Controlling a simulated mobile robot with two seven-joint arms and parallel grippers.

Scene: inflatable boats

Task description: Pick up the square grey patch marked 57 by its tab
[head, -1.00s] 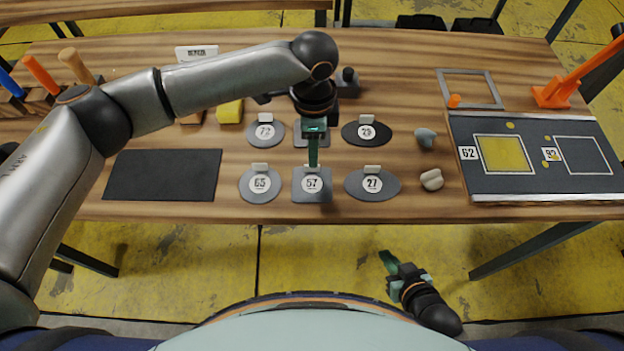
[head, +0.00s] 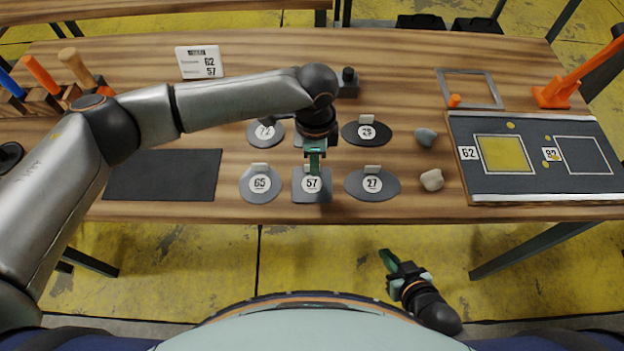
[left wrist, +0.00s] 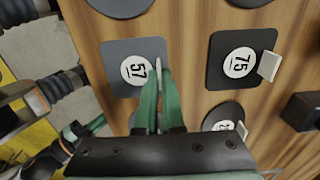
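The square grey patch marked 57 (head: 298,190) lies flat on the wooden table at the front middle, between the patches marked 65 and 27. In the left wrist view the patch (left wrist: 117,64) shows its white label and a pale tab at its right edge. My left gripper (head: 314,170) points down over the patch's tab side. In the left wrist view its green fingertips (left wrist: 161,76) are at the tab, with a narrow gap between them; they partly hide the tab. My right gripper (head: 390,262) is in front of the table, empty; its finger gap is unclear.
Round patch 65 (head: 261,195) and oval patch 27 (head: 372,192) lie close on either side. Patch 75 (left wrist: 228,84) lies behind. A black mat (head: 160,175) is at left, pale stones (head: 432,180) and a dark board (head: 520,187) at right. A card (head: 200,62) reads 62 and 57.

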